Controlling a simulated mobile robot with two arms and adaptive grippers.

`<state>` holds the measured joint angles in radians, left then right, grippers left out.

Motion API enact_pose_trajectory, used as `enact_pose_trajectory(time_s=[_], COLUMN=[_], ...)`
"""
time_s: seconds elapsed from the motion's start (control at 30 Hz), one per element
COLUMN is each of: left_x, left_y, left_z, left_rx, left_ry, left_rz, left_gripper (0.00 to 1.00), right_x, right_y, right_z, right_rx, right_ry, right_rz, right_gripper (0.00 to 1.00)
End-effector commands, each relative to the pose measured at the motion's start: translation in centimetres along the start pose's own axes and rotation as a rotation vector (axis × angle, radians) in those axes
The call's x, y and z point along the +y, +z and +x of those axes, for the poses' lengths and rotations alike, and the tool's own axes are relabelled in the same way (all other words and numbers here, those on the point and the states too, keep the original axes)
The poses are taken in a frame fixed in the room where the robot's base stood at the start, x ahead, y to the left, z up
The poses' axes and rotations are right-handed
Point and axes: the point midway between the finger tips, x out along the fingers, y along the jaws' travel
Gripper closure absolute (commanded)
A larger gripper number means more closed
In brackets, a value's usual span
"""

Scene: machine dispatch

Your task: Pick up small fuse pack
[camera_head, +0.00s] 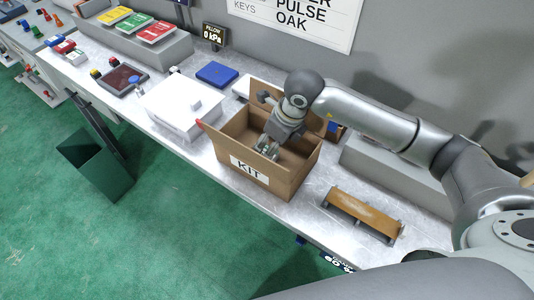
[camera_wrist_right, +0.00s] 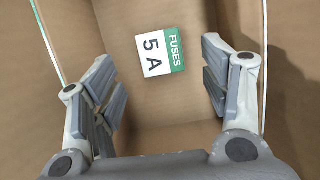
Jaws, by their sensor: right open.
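The small fuse pack (camera_wrist_right: 160,52) is a white and green block labelled "FUSES 5 A". In the right wrist view it lies on the bottom of a cardboard box, beyond and between my fingertips. The box, marked KIT (camera_head: 285,182), stands open on the bench in the head view. My right gripper (camera_head: 268,147) points down into this box. In the right wrist view the right gripper (camera_wrist_right: 162,85) is open and empty, its fingers spread to either side and apart from the pack. The pack cannot be made out in the head view. My left gripper is out of view.
A white case (camera_head: 180,108) stands left of the box, with a blue block (camera_head: 217,73) behind it. A brown-topped stand (camera_head: 362,208) is to the right. The cardboard walls surround my right gripper closely.

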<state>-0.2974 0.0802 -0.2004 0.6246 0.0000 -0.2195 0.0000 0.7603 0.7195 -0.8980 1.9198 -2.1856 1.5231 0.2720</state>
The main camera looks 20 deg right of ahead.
Motion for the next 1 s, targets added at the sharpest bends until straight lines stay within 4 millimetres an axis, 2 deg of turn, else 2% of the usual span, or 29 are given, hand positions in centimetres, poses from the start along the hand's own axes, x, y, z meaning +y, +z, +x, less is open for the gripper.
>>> enact_pose_trajectory(time_s=[0.2,0.33,0.63,1.0], left_x=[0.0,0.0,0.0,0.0], left_y=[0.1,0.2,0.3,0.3], left_z=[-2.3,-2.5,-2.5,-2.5], left_rx=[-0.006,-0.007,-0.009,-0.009], left_ry=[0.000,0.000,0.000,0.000], left_rz=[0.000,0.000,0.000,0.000], left_gripper=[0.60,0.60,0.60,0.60], right_x=[0.0,0.0,-0.1,-0.1], right_y=[-0.1,-0.1,-0.1,-0.1], right_z=[2.5,4.3,5.0,5.0], right_rx=[0.005,0.003,0.000,0.000], right_ry=[0.003,0.002,0.000,0.000], right_rz=[0.002,0.001,0.000,0.000], right_gripper=[0.30,0.30,0.30,0.77])
